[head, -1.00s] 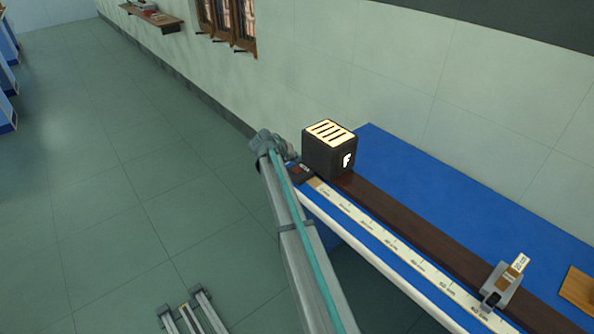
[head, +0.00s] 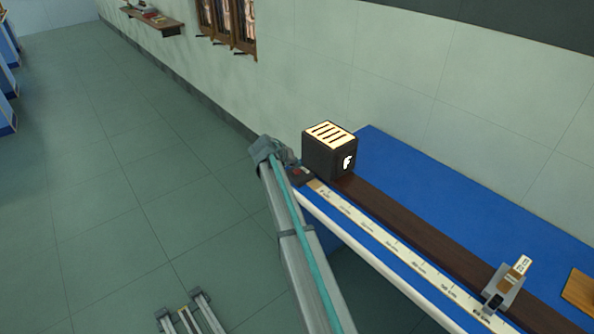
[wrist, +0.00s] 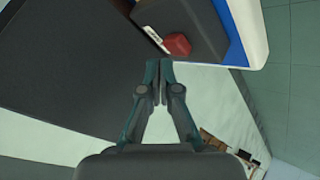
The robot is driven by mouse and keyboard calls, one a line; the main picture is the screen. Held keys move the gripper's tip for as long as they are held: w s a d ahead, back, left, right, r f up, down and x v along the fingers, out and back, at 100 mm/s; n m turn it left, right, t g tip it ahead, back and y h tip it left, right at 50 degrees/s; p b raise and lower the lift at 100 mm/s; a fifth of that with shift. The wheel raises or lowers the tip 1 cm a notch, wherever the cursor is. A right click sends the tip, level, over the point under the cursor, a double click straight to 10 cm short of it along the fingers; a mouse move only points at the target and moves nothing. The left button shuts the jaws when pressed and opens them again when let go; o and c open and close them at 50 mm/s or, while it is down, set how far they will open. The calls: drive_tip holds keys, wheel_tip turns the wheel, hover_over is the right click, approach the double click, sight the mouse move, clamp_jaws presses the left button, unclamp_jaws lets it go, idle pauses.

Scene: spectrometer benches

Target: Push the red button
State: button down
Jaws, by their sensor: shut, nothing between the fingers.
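The red button (wrist: 177,44) is a small red block on a dark base at the bench's end, beside a small white label, in the wrist view. It also shows as a small red patch (head: 297,171) in the head view, next to the black box marked F. My gripper (wrist: 158,99) is shut and empty. Its fingertips appear close to the button in the wrist picture, just below it; I cannot tell whether they touch it. In the head view my arm hides part of the bench's end, and the fingers cannot be made out.
The black box (head: 329,158) with lit slots stands right beside the button. A blue bench (head: 420,182) carries a dark rail, a printed scale strip (head: 390,246) and a grey slider (head: 503,288). The wall (head: 450,95) runs behind. Open floor (head: 110,220) lies to the left.

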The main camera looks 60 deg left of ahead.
sight(296, 171)
drive_tip(key=shift+f, duration=0.1)
idle(0.6)
drive_tip(key=shift+f+b, duration=0.35)
drive_tip(key=shift+b, duration=0.1)
drive_tip(key=shift+f, duration=0.2)
idle(0.4)
drive_tip(key=shift+r, duration=0.65)
drive_tip(key=shift+r+p, duration=0.6)
drive_tip(key=shift+r, duration=2.4)
